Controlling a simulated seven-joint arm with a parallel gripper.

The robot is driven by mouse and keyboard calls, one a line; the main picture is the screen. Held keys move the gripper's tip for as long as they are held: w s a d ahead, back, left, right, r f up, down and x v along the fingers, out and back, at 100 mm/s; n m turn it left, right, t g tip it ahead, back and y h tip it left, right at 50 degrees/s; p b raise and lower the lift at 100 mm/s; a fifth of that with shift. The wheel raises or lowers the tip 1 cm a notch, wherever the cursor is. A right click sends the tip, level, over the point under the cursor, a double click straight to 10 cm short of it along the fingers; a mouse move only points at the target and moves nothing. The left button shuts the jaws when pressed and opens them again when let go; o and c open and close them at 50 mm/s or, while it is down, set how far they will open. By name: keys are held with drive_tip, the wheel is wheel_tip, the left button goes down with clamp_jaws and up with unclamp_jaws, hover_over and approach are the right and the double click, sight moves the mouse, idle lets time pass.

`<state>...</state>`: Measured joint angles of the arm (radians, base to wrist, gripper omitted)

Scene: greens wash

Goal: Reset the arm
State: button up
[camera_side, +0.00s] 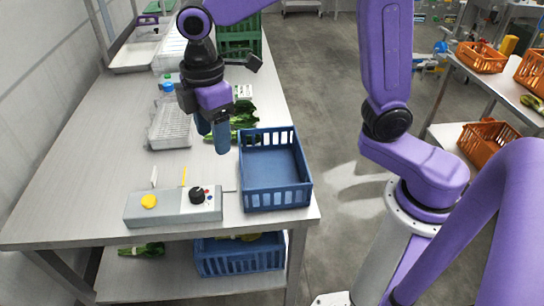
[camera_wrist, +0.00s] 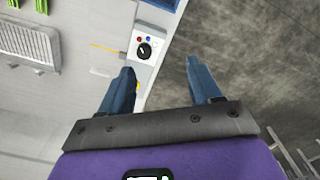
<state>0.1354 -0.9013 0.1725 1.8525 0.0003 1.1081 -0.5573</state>
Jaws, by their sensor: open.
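My gripper (camera_side: 213,134) is raised over the table (camera_side: 85,150), a little left of the empty blue crate (camera_side: 276,202). Its two blue fingers stand apart with nothing between them. In the wrist view the open fingers (camera_wrist: 160,72) point toward the control box (camera_wrist: 146,48) and the table edge. In the side view the grey control box (camera_side: 173,207), with a yellow button and a black knob, sits near the table's front edge.
A clear rack (camera_side: 168,130) and green leafy items (camera_side: 245,118) lie behind my gripper. A green crate (camera_side: 240,40) stands at the back. Another blue crate (camera_side: 240,259) sits on the lower shelf. Orange crates (camera_side: 483,57) stand on shelving at right. The left tabletop is clear.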

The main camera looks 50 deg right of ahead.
drive_tip(key=s+d+f+m, duration=0.1)
drive_tip(key=s+d+f, duration=0.1)
drive_tip(key=s+d, duration=0.6)
drive_tip(key=s+d+f+m, duration=0.1)
drive_tip(key=s+d+f, duration=0.1)
drive_tip(key=s+d, duration=0.5)
drive_tip(key=s, duration=0.5)
drive_tip(key=shift+s+d+m, duration=0.3)
drive_tip(key=shift+s+d, duration=0.1)
